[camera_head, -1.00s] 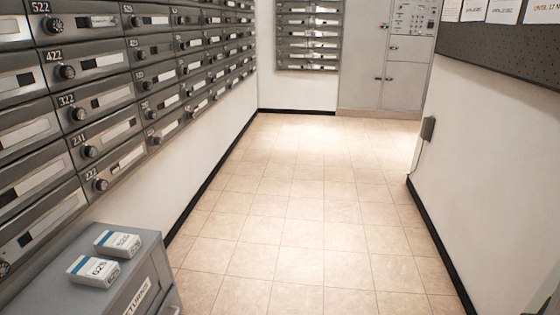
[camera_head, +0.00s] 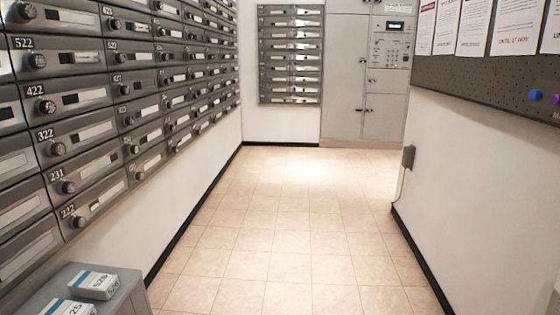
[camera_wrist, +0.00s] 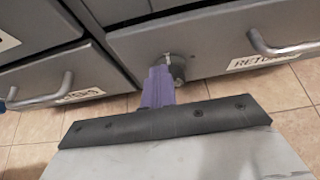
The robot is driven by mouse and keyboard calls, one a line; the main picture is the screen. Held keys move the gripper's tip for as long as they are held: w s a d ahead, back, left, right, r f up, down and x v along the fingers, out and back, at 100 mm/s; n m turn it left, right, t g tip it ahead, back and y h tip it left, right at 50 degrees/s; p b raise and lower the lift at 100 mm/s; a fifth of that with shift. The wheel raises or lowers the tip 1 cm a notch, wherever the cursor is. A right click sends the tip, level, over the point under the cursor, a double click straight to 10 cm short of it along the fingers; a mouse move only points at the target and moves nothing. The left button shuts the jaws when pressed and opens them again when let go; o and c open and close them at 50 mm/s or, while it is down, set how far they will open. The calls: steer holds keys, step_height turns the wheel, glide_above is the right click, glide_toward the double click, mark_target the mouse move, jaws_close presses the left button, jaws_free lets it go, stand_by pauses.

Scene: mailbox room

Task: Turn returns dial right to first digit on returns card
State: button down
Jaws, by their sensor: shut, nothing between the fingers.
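In the wrist view, a grey drawer front carries a cut-off label (camera_wrist: 262,62) starting "RETU". Left of the label is a dark round dial (camera_wrist: 177,68). My gripper (camera_wrist: 160,78), with purple fingers, is shut and empty, its tips at the left side of the dial. I cannot tell whether they touch it. The dial's marks and pointer cannot be read. The head view shows only the top of a grey cabinet (camera_head: 128,298) at the bottom left, and neither my gripper nor the dial. I cannot make out a returns card in either view.
Handles stand out from the returns drawer (camera_wrist: 280,45) and a neighbouring drawer (camera_wrist: 40,96). Two small white-and-blue boxes (camera_head: 93,285) (camera_head: 70,307) lie on the cabinet. Mailboxes (camera_head: 75,130) line the left wall. The tiled floor (camera_head: 265,220) is clear.

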steer(key=shift+w+b, duration=0.95)
steer(key=shift+b, duration=1.1)
